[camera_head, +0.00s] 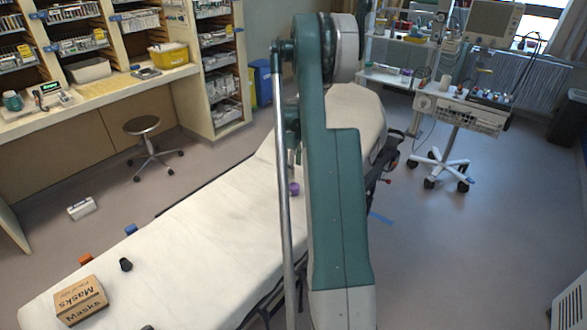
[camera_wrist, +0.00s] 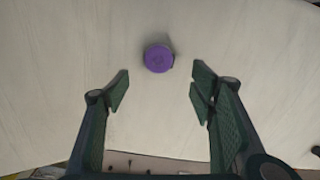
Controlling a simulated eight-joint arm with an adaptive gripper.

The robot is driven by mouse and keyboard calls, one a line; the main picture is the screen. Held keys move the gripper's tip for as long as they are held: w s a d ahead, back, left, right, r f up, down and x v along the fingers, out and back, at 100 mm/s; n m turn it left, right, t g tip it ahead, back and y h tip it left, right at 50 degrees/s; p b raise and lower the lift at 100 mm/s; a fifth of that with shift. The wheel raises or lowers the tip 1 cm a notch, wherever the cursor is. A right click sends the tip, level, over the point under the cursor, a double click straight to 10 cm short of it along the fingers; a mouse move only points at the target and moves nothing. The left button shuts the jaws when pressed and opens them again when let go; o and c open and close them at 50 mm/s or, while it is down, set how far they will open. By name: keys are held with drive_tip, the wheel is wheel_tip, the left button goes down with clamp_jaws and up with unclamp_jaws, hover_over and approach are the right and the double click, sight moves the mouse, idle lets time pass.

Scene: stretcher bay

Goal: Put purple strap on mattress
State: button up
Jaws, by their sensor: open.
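The purple strap (camera_wrist: 158,58) is a small round roll lying on the pale mattress (camera_wrist: 60,80). In the wrist view it sits beyond my fingertips, roughly centred between them. My gripper (camera_wrist: 158,85) is open and empty, its two green-padded fingers spread apart above the mattress. In the head view the purple strap (camera_head: 294,188) shows on the white mattress (camera_head: 190,235), just beside my arm, which hides part of the mattress and my gripper.
On the mattress's near end are a masks box (camera_head: 80,300), an orange roll (camera_head: 86,259), a blue roll (camera_head: 131,229) and a black roll (camera_head: 125,264). A stool (camera_head: 142,126) and a wheeled cart (camera_head: 462,110) stand on the floor. The mattress around the strap is clear.

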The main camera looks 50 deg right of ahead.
idle(0.6)
drive_tip(key=a+r+t, duration=0.1)
drive_tip(key=a+r, duration=0.7)
drive_tip(key=a, duration=0.4)
drive_tip(key=a+r+m+t+h, duration=0.1)
drive_tip(key=a+r, duration=0.7)
drive_tip(key=a, duration=0.4)
drive_tip(key=a+r+t, duration=0.1)
drive_tip(key=a+r, duration=0.7)
drive_tip(key=a, duration=0.4)
drive_tip(key=s+a+r+t, duration=0.1)
drive_tip(key=s+a+r, duration=0.1)
drive_tip(key=s+a, duration=0.45)
drive_tip(key=s+a+r+t, duration=0.1)
drive_tip(key=s+a+r, duration=0.15)
drive_tip(key=a, duration=0.75)
drive_tip(key=s+a+f+m+t+y, duration=0.1)
drive_tip(key=s+a+f+t, duration=0.1)
drive_tip(key=s+a, duration=1.1)
drive_tip(key=shift+f, duration=0.55)
